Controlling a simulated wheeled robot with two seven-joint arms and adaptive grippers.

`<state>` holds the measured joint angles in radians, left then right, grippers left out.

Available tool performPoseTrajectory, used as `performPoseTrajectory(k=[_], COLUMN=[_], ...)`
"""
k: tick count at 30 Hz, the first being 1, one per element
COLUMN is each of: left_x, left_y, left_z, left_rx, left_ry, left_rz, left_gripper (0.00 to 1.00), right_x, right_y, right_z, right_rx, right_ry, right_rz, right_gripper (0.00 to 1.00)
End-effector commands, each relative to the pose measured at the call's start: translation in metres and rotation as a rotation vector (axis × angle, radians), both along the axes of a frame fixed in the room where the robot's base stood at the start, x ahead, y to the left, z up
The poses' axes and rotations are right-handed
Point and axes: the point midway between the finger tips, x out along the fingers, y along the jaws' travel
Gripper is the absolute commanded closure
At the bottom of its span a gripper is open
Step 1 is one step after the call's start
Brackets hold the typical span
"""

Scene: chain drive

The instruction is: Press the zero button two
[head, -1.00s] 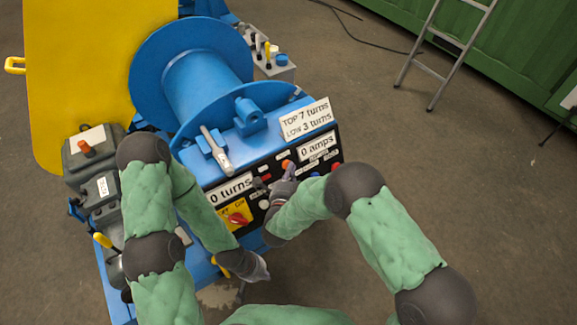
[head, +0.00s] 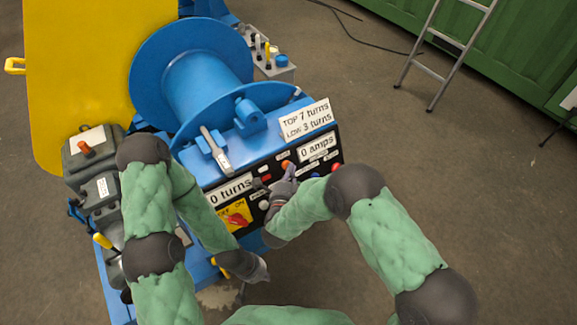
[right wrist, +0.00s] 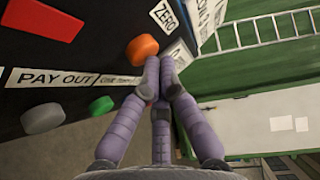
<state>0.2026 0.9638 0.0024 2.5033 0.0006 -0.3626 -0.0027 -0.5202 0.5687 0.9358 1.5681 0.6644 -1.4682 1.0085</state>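A black control panel (head: 257,185) on the blue winch carries several buttons. An orange button (head: 286,164) sits near its upper middle; it also shows in the right wrist view (right wrist: 142,48), with a white label reading ZERO (right wrist: 166,15) above it. My right gripper (head: 291,170) is at the panel. In the right wrist view its fingers (right wrist: 157,62) are together and empty, with the tips just right of the orange button; whether they touch it I cannot tell. My left gripper (head: 260,272) hangs low in front of the winch, away from the buttons; its finger state is unclear.
Displays read 0 turns (head: 230,192) and 0 amps (head: 318,148). A green button (right wrist: 101,106) and a grey one (right wrist: 42,118) sit near the PAY OUT label.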

Motion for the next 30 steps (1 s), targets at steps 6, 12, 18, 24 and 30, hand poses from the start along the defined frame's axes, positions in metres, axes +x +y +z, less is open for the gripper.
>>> performPoseTrajectory(k=[6,12,18,24,30], left_x=[0.000,0.000,0.000,0.000,0.000], left_y=[0.000,0.000,0.000,0.000,0.000], left_z=[0.005,0.007,0.006,0.012,0.020], left_rx=[0.000,0.000,0.000,0.000,0.000], left_ry=[0.000,0.000,0.000,0.000,0.000], left_rz=[0.000,0.000,0.000,0.000,0.000], left_gripper=[1.00,1.00,1.00,1.00,1.00], right_x=[-0.008,-0.012,-0.012,-0.018,-0.031], right_y=[-0.006,-0.008,-0.008,-0.014,-0.023], right_z=[0.006,0.007,0.007,0.013,0.021], right_rx=[0.000,-0.001,0.000,0.000,0.000], right_ry=[0.000,0.000,0.000,0.001,0.001], right_rz=[0.000,0.000,0.000,0.000,0.000], right_gripper=[1.00,1.00,1.00,1.00,1.00])
